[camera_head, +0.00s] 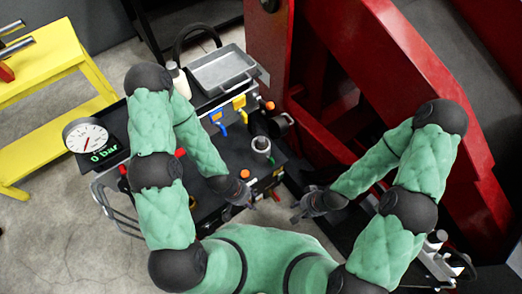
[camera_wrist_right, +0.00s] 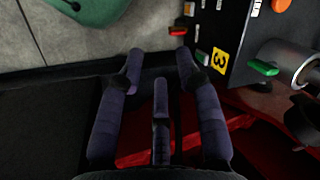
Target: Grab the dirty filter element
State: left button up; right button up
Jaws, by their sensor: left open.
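I cannot clearly make out a dirty filter element. A grey round housing (camera_head: 261,145) stands open-topped on the dark cart in the head view; what is inside it is too small to tell. My left gripper (camera_head: 250,202) is open beside the cart's near right edge, below that housing in the picture. My right gripper (camera_head: 298,213) is to its right, apart from the cart. In the right wrist view its fingers (camera_wrist_right: 156,62) are spread and empty. A grey cylinder (camera_wrist_right: 282,60) with a green handle shows at the right there.
The dark cart carries a metal tray (camera_head: 222,70) and a gauge (camera_head: 86,136) reading 0 bar. A large red frame (camera_head: 400,70) rises at the right. A yellow stand (camera_head: 40,60) is at the left. In the right wrist view, a panel has a yellow label 3 (camera_wrist_right: 219,61).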

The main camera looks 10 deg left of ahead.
aim_at(261, 144)
jog(key=k+j+u, duration=0.15)
jog(key=u, duration=0.3)
jog(key=k+j+u, duration=0.1)
jog(key=j+u, duration=0.3)
